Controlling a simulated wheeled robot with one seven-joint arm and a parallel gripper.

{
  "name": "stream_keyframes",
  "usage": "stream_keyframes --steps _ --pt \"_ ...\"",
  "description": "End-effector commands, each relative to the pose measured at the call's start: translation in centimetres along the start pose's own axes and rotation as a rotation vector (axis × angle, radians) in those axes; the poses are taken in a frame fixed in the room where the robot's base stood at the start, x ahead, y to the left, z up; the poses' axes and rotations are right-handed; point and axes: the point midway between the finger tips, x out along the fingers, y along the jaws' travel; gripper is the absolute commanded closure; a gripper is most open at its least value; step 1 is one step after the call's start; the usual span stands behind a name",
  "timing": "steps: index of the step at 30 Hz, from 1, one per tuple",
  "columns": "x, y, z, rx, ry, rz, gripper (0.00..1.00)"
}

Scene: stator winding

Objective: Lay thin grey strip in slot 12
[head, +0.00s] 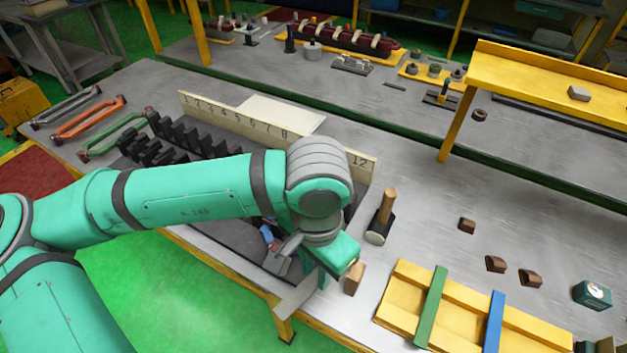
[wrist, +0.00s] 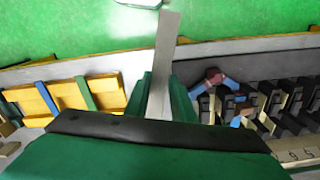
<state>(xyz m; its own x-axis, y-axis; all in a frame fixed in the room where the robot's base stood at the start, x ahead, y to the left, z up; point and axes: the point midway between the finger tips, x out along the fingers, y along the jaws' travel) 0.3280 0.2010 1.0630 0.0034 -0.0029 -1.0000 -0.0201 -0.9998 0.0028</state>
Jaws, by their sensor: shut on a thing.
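My gripper (head: 322,275) is shut on a thin grey strip (head: 297,296). In the wrist view the strip (wrist: 167,45) stands out lengthwise between the two green fingers (wrist: 163,100), its far end over the green floor. The black slotted stator (head: 160,140) lies on the bench, largely hidden behind my arm in the head view. The board behind it is numbered, with 12 (head: 358,161) at its right end. The wrist view shows the stator's black teeth (wrist: 285,95) to the right of the strip, with blue and brown coil parts (wrist: 213,78). Slot 12 itself cannot be made out.
A small wooden block (head: 354,278) is close beside my gripper. A yellow rack (head: 400,300) with green and blue bars lies at front right. Coloured coils (head: 88,118) lie at the left. Bench around the dark wedges (head: 495,264) is mostly clear.

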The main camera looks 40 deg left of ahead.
Motion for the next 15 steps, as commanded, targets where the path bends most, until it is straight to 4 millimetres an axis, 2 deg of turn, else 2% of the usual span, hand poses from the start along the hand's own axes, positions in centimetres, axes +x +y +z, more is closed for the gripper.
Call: stream_keyframes --steps 5,9,12,15 --pt "-0.2 -3.0 -5.6 -0.064 0.009 0.012 1.0" --pt "0.0 -6.3 -10.9 -0.133 0.011 0.016 1.0" --pt "0.3 -8.4 -14.0 -0.178 0.009 0.013 1.0" --pt "0.8 -10.2 -16.3 -0.214 0.004 0.008 1.0"
